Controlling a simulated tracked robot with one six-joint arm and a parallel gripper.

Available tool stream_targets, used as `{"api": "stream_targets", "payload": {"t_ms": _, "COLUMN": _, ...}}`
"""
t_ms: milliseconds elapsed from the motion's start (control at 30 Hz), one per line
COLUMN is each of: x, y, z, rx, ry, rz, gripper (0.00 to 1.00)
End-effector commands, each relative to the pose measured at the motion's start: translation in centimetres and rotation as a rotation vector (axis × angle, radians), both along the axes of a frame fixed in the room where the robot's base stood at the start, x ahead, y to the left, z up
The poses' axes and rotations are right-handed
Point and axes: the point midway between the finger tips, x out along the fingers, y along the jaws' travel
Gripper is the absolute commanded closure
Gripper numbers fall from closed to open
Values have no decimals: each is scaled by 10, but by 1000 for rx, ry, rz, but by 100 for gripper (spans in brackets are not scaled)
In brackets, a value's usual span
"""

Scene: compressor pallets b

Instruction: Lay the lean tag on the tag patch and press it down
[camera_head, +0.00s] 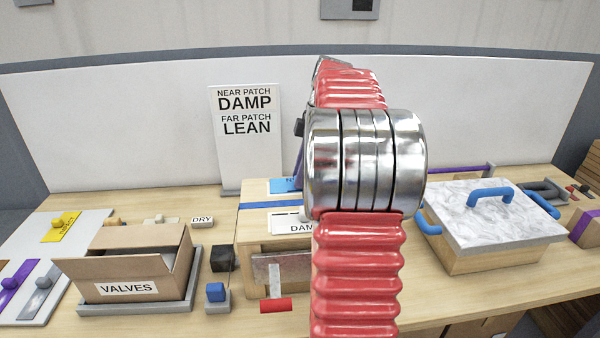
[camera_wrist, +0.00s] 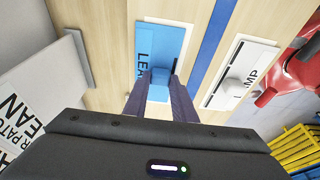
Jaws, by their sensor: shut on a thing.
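The lean tag (camera_wrist: 172,45) is a blue plate marked LEAN with a blue knob. My gripper (camera_wrist: 162,84) is shut on its knob in the wrist view. The tag lies flat over the far side of a wooden box top; a pale patch edge (camera_wrist: 165,21) shows past its end. I cannot tell whether it touches the surface. In the head view a corner of the blue tag (camera_head: 283,186) shows, and my arm hides the rest. The white damp tag (camera_wrist: 240,72) lies across the blue stripe, on the near side; it also shows in the head view (camera_head: 288,224).
A sign (camera_head: 245,140) reads near patch DAMP, far patch LEAN. An open VALVES carton (camera_head: 125,270) stands left. A marble-topped box (camera_head: 490,215) with blue handles stands right. A red-handled tool (camera_head: 275,304) sits at the wooden box's front. A back panel (camera_head: 130,125) closes the bench behind.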

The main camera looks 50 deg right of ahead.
Motion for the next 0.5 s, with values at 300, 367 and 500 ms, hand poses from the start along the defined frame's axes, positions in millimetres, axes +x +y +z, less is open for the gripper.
{"api": "stream_targets", "payload": {"t_ms": 300, "x": 0, "y": 0, "z": -1, "rx": 1, "ry": 1, "rz": 1, "gripper": 57}}
{"api": "stream_targets", "payload": {"t_ms": 367, "x": 0, "y": 0, "z": 0, "rx": 1, "ry": 1, "rz": 0, "gripper": 54}}
{"api": "stream_targets", "payload": {"t_ms": 500, "x": 0, "y": 0, "z": 0, "rx": 1, "ry": 1, "rz": 0, "gripper": 54}}
